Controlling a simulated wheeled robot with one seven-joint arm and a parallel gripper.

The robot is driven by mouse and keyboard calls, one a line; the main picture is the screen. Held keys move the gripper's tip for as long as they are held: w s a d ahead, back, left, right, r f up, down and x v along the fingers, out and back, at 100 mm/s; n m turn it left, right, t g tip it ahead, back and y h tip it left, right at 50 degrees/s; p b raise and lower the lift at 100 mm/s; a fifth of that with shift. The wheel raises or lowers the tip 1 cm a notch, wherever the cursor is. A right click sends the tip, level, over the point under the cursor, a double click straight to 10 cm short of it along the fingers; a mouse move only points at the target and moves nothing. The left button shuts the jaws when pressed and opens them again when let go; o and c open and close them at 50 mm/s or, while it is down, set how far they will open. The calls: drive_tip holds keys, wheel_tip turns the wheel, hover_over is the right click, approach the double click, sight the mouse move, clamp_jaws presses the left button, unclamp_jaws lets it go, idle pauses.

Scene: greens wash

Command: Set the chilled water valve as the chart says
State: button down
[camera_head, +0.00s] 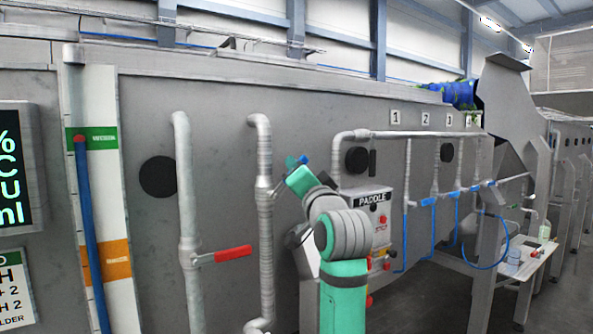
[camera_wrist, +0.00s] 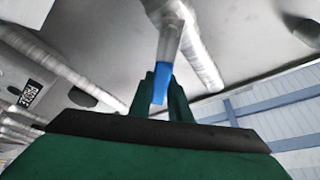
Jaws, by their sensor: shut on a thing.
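The chilled water valve, with a blue lever (camera_head: 290,162), sits on the second grey vertical pipe (camera_head: 265,228). In the wrist view the blue lever (camera_wrist: 160,84) runs from its metal stem down between my fingers. My gripper (camera_head: 293,170) is shut on the lever's end; its dark green fingers also show in the wrist view (camera_wrist: 163,96). In the head view the lever slants up and right from the pipe, partly hidden by my gripper. A chart (camera_head: 13,290) at the lower left is cut off by the picture edge, so its full text cannot be read.
A red-handled valve (camera_head: 232,254) on the left pipe has its handle pointing right. A gauge strip (camera_head: 110,190) with green and orange bands has a blue column. A dark display (camera_head: 15,165) stands left. A PADDLE panel (camera_head: 358,202) is close behind my arm.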

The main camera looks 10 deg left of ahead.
drive_tip(key=c, duration=1.6)
unclamp_jaws()
drive_tip(key=shift+d+r, duration=0.2)
drive_tip(key=shift+d, duration=0.3)
drive_tip(key=shift+c, duration=0.2)
drive_tip(key=shift+a+f, duration=0.1)
drive_tip(key=shift+a, duration=0.15)
drive_tip(key=v, duration=1)
drive_tip(key=shift+s+d, duration=0.15)
drive_tip(key=shift+s, duration=0.2)
drive_tip(key=shift+f, duration=0.1)
